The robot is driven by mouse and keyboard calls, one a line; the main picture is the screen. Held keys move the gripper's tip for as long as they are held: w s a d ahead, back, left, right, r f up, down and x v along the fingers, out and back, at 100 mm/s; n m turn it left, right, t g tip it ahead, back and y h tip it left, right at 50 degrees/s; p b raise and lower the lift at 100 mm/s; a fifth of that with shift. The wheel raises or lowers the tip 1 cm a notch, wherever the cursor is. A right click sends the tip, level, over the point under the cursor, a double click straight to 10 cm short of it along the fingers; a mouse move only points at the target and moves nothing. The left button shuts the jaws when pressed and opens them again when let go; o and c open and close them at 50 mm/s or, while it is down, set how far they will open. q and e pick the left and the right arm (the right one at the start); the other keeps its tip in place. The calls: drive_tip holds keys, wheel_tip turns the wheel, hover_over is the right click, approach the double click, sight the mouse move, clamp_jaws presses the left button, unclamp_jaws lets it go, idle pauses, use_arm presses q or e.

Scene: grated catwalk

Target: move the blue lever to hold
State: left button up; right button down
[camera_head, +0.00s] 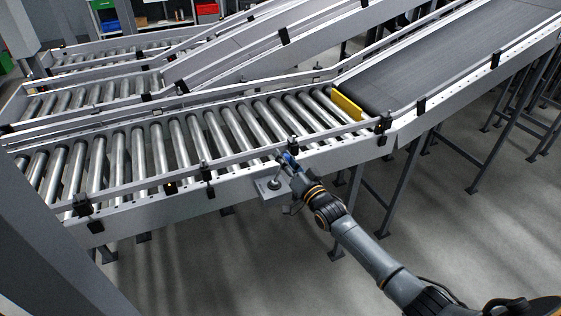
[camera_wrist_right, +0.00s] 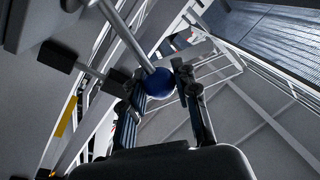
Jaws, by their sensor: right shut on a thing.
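The blue lever is a thin metal rod with a round blue knob (camera_head: 288,157) on its end. It rises from a small grey mount (camera_head: 272,187) on the side rail of the roller conveyor. My right gripper (camera_head: 287,161) reaches it from the lower right and is shut on the knob. In the right wrist view the blue knob (camera_wrist_right: 160,83) sits between the two fingers of my right gripper (camera_wrist_right: 166,88), with the rod running up and left from it. I cannot read any hold mark by the lever. My left gripper is not in view.
The roller conveyor (camera_head: 160,145) runs behind the lever. A dark belt conveyor (camera_head: 430,75) joins it at the upper right, with a yellow bar (camera_head: 347,104) at the joint. Black brackets (camera_head: 209,180) stick out along the rail. The floor (camera_head: 440,200) in front is open around the support legs.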

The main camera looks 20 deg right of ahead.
drive_tip(key=shift+d+f+m, duration=0.2)
drive_tip(key=shift+m, duration=0.1)
drive_tip(key=c, duration=1)
unclamp_jaws()
drive_tip(key=shift+s, duration=0.1)
drive_tip(key=v, duration=1.2)
